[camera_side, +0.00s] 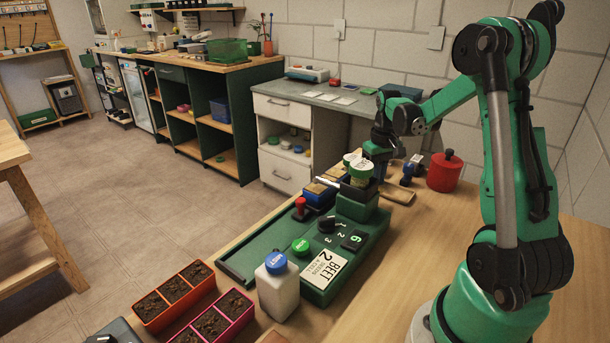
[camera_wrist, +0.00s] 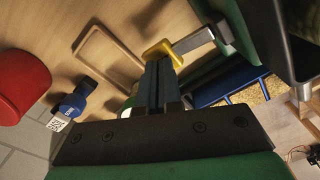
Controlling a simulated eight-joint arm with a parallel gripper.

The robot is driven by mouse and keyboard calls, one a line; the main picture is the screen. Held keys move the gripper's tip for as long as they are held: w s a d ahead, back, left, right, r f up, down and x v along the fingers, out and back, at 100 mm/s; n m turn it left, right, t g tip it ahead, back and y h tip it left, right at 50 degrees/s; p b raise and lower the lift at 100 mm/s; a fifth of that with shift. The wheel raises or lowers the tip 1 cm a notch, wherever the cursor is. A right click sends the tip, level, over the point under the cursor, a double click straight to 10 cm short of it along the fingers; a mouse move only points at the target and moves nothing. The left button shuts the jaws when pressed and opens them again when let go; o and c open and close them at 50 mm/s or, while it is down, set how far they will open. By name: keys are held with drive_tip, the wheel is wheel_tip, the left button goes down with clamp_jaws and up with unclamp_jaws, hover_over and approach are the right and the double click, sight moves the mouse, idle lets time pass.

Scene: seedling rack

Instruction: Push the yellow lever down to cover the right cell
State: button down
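The yellow lever (camera_wrist: 164,52) shows in the wrist view as a small yellow knob joined to a grey metal bar. My gripper (camera_wrist: 158,75) has its two dark fingers close together, with the tips at the knob's near edge; I cannot tell if they touch. In the side view my gripper (camera_side: 375,150) is above the far end of the green seeder (camera_side: 317,240), behind a green and white jar (camera_side: 361,170). The yellow knob cannot be made out there. A blue tray (camera_wrist: 232,92) with tan contents lies right of the fingers. The right cell cannot be identified clearly.
A red lidded pot (camera_side: 446,172) and a blue stamp-like object (camera_side: 411,168) stand beyond the seeder. A white bottle with a blue cap (camera_side: 277,285) and soil-filled trays (camera_side: 174,292) are at the front. The wooden table (camera_side: 400,265) is clear right of the seeder.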

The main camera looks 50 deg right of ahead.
drive_tip(key=shift+r, duration=0.1)
wheel_tip(320, 180, up, 7)
drive_tip(key=shift+r, duration=0.15)
idle(0.6)
drive_tip(key=w+a+r+n+t+h, duration=0.1)
drive_tip(key=w+a+n, duration=0.1)
drive_tip(key=a, duration=0.4)
drive_tip(key=w+a+r+n+t, duration=0.2)
drive_tip(key=a, duration=0.3)
drive_tip(key=s+a+f+n+t, duration=0.1)
drive_tip(key=a+t, duration=0.1)
drive_tip(key=a, duration=0.5)
drive_tip(key=s+a+f+n+t+y, duration=0.1)
drive_tip(key=s+a+t, duration=0.1)
drive_tip(key=a, duration=0.5)
drive_tip(key=shift+s, duration=0.25)
